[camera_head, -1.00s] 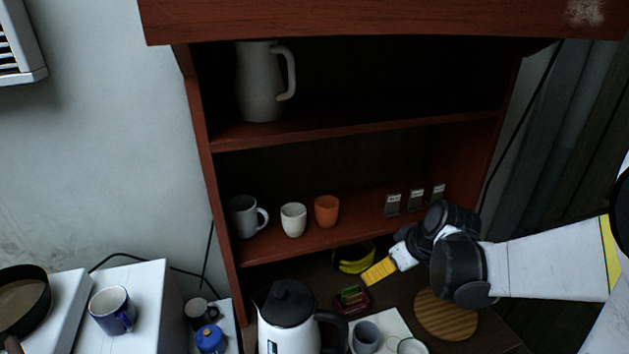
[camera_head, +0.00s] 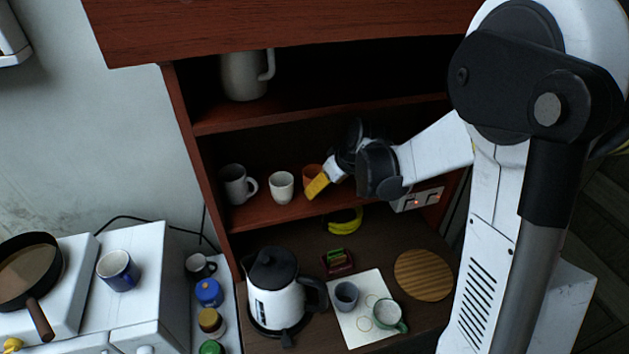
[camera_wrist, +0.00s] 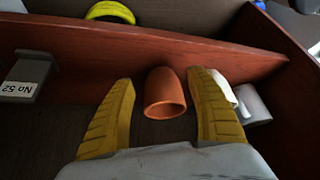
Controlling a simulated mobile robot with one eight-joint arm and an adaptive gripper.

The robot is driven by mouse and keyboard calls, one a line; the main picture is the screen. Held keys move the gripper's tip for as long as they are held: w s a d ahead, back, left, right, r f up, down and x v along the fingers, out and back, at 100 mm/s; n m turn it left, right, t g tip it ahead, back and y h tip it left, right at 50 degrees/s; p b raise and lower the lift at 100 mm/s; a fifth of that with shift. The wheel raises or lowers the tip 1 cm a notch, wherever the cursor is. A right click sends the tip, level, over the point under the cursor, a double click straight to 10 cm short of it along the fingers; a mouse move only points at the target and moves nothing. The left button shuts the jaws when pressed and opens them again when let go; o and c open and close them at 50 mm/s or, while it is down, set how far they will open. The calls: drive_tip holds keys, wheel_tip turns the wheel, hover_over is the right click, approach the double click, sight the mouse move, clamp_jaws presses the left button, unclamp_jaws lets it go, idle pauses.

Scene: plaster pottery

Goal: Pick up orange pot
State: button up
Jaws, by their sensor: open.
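The orange pot (camera_head: 311,172) stands on the middle shelf, to the right of a white cup, partly hidden by my gripper in the head view. My gripper (camera_head: 317,186) is right at it, with its yellow fingers in front of the pot. In the wrist view the orange pot (camera_wrist: 164,94) sits between the two yellow fingers of my open gripper (camera_wrist: 164,108). A gap shows on the pot's left side; the right finger is closer to it.
The white cup (camera_head: 281,187) and a grey mug (camera_head: 237,185) stand left of the pot on the same shelf. A labelled holder (camera_wrist: 32,74) stands on the other side. A kettle (camera_head: 277,292) and a round wooden board (camera_head: 424,275) are on the counter below.

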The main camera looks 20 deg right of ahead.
drive_tip(key=w, duration=0.1)
drive_tip(key=w+a, duration=0.1)
drive_tip(key=w, duration=0.1)
drive_tip(key=shift+a+r, duration=0.1)
drive_tip(key=shift+a, duration=0.05)
drive_tip(key=x, duration=0.3)
drive_tip(key=shift+s, duration=0.1)
drive_tip(key=c, duration=1)
drive_tip(key=shift+c, duration=0.2)
